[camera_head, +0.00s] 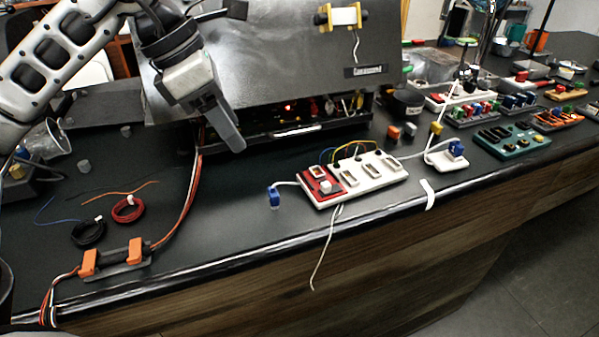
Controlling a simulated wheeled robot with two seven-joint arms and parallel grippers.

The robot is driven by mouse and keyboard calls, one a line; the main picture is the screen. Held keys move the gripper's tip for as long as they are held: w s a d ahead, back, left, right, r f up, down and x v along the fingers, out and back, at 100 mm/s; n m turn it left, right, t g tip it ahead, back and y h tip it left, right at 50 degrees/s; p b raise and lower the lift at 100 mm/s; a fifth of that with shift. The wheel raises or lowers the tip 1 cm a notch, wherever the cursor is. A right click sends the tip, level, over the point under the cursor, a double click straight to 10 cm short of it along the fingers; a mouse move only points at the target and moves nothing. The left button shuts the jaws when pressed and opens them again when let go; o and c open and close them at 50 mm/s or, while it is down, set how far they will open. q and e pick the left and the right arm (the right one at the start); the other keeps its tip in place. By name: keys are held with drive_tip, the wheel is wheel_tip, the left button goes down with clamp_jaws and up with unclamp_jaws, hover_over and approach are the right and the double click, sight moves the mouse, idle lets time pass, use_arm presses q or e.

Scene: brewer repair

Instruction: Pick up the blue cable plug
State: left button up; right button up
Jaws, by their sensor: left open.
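A small blue cable plug (274,197) stands on the dark bench top, left of a white power strip (355,178) with a red switch section. A white cable runs from the plug to the strip. A second blue plug (456,148) sits on a small white socket block (446,158) to the right, also cabled to the strip. My left gripper (228,130) is open, above the bench and up and left of the first blue plug, apart from it. I see nothing between its fingers. My right gripper is not in view.
The open brewer housing (280,70) stands behind, with wiring inside. Red and black wire coils (128,209) and an orange-ended connector (115,259) lie at left. Several coloured terminal boards (510,143) crowd the right. The bench's front edge is close below the strip.

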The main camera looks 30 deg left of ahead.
use_arm(q)
approach(271, 192)
drive_tip(key=x, duration=0.3)
drive_tip(key=shift+d+f, duration=0.15)
drive_tip(key=shift+d, duration=0.2)
drive_tip(key=shift+w+d+f, duration=0.1)
drive_tip(key=shift+w+f, duration=0.1)
drive_tip(key=shift+f, duration=0.25)
drive_tip(key=x, duration=0.2)
drive_tip(key=p+x, duration=0.1)
drive_tip(key=x, duration=0.1)
drive_tip(key=shift+f, duration=0.25)
drive_tip(key=shift+w+f, duration=0.2)
drive_tip(key=shift+f, duration=0.1)
drive_tip(key=c, duration=1)
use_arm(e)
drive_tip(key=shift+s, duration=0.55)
